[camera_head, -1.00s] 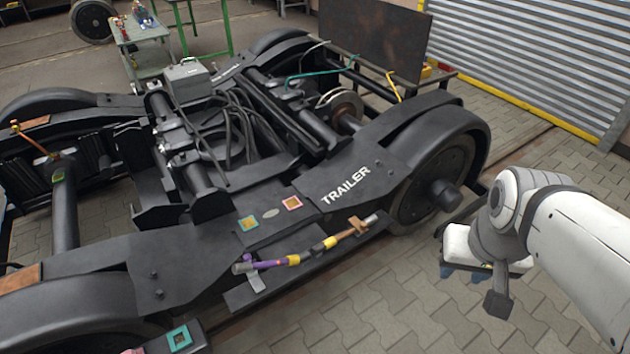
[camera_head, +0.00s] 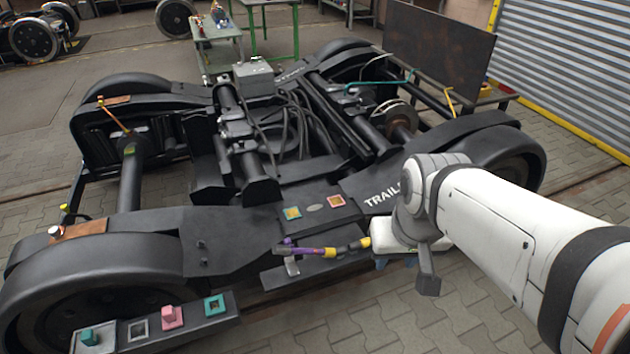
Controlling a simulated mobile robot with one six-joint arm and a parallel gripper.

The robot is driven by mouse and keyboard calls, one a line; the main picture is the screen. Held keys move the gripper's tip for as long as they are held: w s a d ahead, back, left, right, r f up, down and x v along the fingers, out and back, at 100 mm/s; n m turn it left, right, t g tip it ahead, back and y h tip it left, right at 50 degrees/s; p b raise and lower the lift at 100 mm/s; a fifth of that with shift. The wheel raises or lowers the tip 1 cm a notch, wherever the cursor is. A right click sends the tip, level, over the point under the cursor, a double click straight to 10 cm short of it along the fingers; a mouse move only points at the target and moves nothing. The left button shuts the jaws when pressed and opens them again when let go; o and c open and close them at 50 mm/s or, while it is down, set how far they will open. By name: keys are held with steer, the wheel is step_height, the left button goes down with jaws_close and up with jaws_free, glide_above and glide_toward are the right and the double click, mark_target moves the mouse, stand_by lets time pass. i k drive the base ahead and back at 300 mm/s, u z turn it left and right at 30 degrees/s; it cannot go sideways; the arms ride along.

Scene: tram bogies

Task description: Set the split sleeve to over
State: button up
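A thin pipe assembly (camera_head: 315,251) lies along the near side of the black bogie frame. It has a purple section (camera_head: 300,249) at the left and yellow bands (camera_head: 330,252). I cannot tell which part is the split sleeve. The pipe's right end, with a tan fitting in the earlier frame, is now hidden behind my gripper. My gripper (camera_head: 383,262) is at the right end of the visible pipe, its white body covering that area. Blue fingertips show faintly beneath it. Whether they are apart or touch anything is not visible.
The bogie's wheel cover (camera_head: 100,260) and a ledge (camera_head: 160,335) with a teal block (camera_head: 90,337), a pink block (camera_head: 172,316) and square frames stand at the near left. A dark panel (camera_head: 440,45) stands behind. Paved floor (camera_head: 400,320) in front is clear.

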mark_target(329, 252)
steer(key=z, duration=0.05)
steer(key=i, duration=1)
steer(key=u, duration=0.1)
